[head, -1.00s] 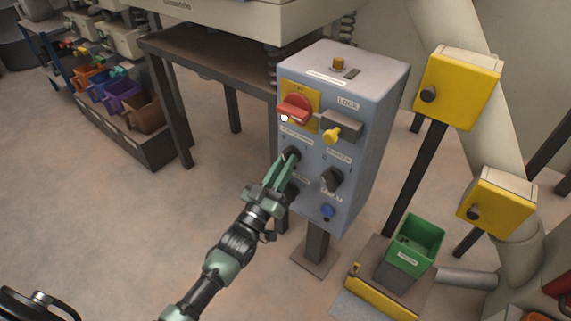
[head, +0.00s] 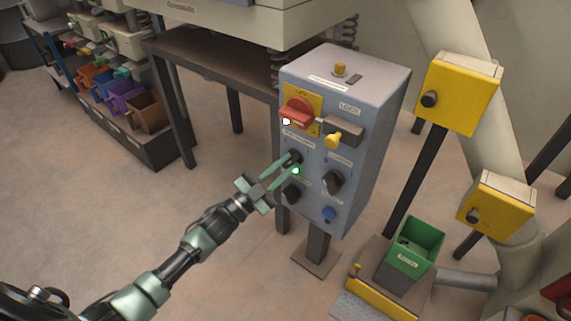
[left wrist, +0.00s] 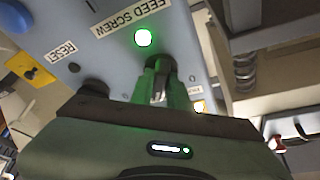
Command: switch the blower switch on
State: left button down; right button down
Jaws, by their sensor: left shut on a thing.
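The grey control box (head: 362,165) stands on a post and carries several dark rotary switches. My left gripper (head: 292,161) is shut on the upper-left dark switch (head: 293,155), with its fingertips at the panel. A green lamp (head: 295,171) just below that switch is lit; it also glows in the left wrist view (left wrist: 143,38), beside a label reading FEED SCREW (left wrist: 130,17). There my left gripper's fingers (left wrist: 164,84) mostly hide the held switch. The held switch's own label is too small to read. My right gripper is not in view.
A red rotary handle (head: 296,113) on a yellow plate and a yellow padlock (head: 332,140) are above. Other dark switches (head: 333,182) (head: 292,193) and a blue button (head: 329,213) are close by. Yellow boxes (head: 458,92) and a green bin (head: 416,246) stand right.

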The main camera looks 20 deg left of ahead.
pick_arm(q)
jog(key=shift+m+g, duration=0.3)
jog(key=shift+m, duration=0.4)
jog(key=c, duration=1.4)
grip_release()
jog(key=shift+o, duration=0.2)
jog(key=shift+s+a, duration=0.1)
jog(key=v, duration=0.7)
jog(key=shift+s+a+p, duration=0.15)
jog(key=shift+a+p, duration=0.15)
jog(key=shift+p, duration=0.1)
jog(key=shift+f, duration=0.15)
